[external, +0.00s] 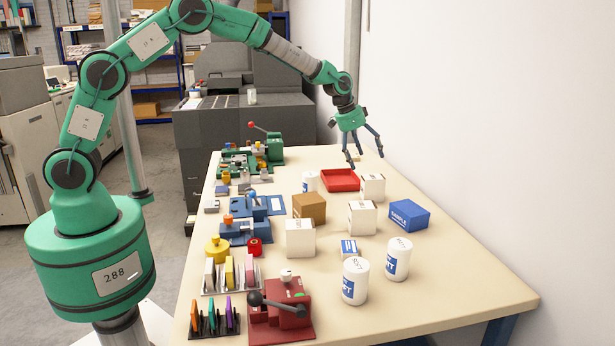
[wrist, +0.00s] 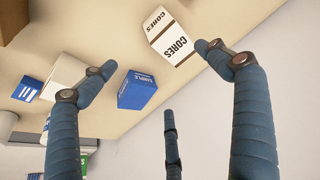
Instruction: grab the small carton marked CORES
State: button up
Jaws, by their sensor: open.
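The CORES carton (wrist: 178,42) is a small white box with dark lettering and a brown stripe, at the top of the wrist view. In the external view it appears to be the white carton (external: 373,187) beside the red tray, though its print is too small to read there. My gripper (external: 364,160) is open and empty, above the far right part of the table near that carton. In the wrist view, its fingers (wrist: 157,75) are spread; the right fingertip overlaps the picture close to the carton's side. Contact cannot be told.
A blue SAMPLE box (wrist: 137,90) stands near the carton. The red tray (external: 340,181), a brown box (external: 309,207), white cartons (external: 300,238) and white tubs (external: 355,282) stand around. A white wall (external: 480,120) borders the table's right side.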

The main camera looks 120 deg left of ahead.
aim_at(371, 178)
jog(key=shift+s+a+f, duration=0.5)
jog(key=shift+a+f, duration=0.05)
jog(key=shift+a, duration=0.25)
jog(key=shift+f, duration=0.15)
jog(key=shift+b+x, duration=0.7)
jog(key=shift+x, duration=3.45)
jog(key=shift+s+b+x, duration=0.2)
jog(key=shift+b+x, duration=0.55)
jog(key=shift+x, duration=1.9)
jog(key=shift+a, duration=0.1)
jog(key=shift+c, duration=0.5)
jog(key=c, duration=1.3)
